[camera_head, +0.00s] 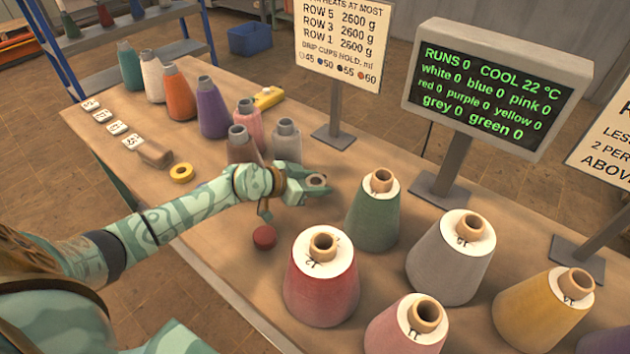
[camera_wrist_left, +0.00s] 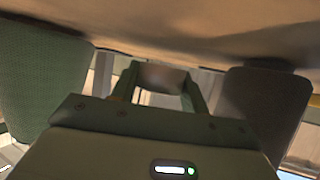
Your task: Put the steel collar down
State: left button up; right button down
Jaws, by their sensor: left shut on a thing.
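My right gripper is not in view.
A green cone (camera_head: 374,217) stands close right of the gripper, a grey cone (camera_head: 287,142) just behind. A red cone (camera_head: 321,288) and a red round piece (camera_head: 264,237) are in front. A screen (camera_head: 490,85) and sign (camera_head: 341,45) stand behind.

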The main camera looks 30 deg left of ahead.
pick_arm(q)
jog(key=shift+f, duration=0.25)
jog(key=o, duration=1.2)
jog(key=shift+c, duration=0.2)
jog(key=shift+r, duration=0.35)
jog(key=p+v, duration=0.5)
jog(key=v, duration=0.7)
jog(key=shift+r+p, duration=0.2)
jog(key=shift+p, duration=0.15)
